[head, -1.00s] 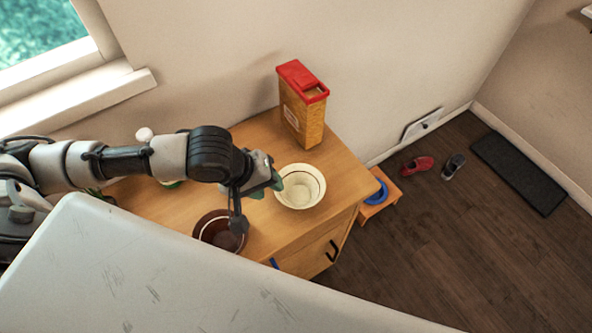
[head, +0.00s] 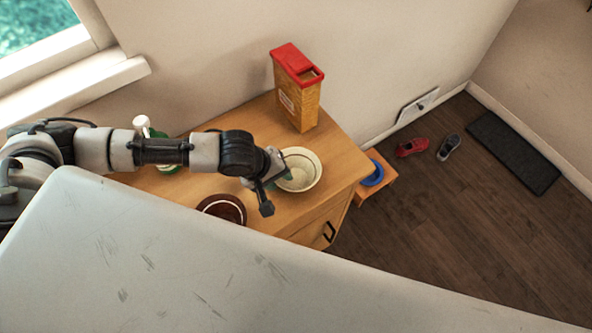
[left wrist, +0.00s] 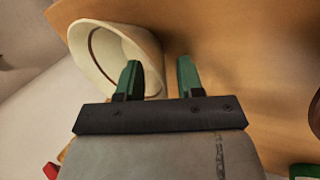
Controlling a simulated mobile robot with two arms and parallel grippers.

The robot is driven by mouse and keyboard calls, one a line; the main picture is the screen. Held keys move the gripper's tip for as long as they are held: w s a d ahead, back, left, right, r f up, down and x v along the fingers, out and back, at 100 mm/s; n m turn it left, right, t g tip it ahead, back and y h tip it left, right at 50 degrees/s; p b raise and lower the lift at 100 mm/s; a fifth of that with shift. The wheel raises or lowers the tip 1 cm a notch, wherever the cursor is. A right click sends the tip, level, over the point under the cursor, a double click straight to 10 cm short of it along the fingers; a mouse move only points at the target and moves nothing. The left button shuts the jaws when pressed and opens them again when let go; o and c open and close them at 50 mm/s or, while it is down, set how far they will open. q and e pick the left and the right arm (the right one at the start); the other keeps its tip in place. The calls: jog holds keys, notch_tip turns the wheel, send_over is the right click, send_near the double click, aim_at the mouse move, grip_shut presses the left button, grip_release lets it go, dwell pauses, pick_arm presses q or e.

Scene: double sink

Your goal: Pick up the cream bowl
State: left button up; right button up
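The cream bowl (head: 311,171) stands upright on the wooden cabinet top, with a dark ring inside it. My left gripper (head: 284,175) is at its left rim in the head view and covers part of that side. In the left wrist view the bowl (left wrist: 92,62) is at the upper left. There the left gripper (left wrist: 158,70) is open, its two green fingers apart. One finger overlaps the bowl's opening and the other is outside, with the near wall between them. I cannot tell whether they touch it. My right gripper is not in view.
A brown bowl (head: 225,206) stands just in front. A red-lidded box (head: 296,95) is behind the cream bowl. A green and white bottle (head: 143,124) is at the left. A low stool with a blue bowl (head: 373,174) stands right of the cabinet (head: 345,172).

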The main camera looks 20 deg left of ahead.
pick_arm(q)
jog(key=shift+w+d+f, duration=0.1)
jog(key=shift+f, duration=0.1)
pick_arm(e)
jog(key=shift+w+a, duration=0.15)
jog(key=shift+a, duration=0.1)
pick_arm(q)
grip_shut()
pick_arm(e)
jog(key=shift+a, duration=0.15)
pick_arm(q)
jog(key=shift+r, duration=0.65)
notch_tip(320, 180, up, 3)
jog(key=shift+b, duration=0.45)
jog(key=s+d+r+b, duration=0.1)
jog(key=s+d+r, duration=0.3)
jog(key=d, duration=0.6)
jog(key=shift+d+r, duration=0.4)
jog(key=shift+r, duration=1)
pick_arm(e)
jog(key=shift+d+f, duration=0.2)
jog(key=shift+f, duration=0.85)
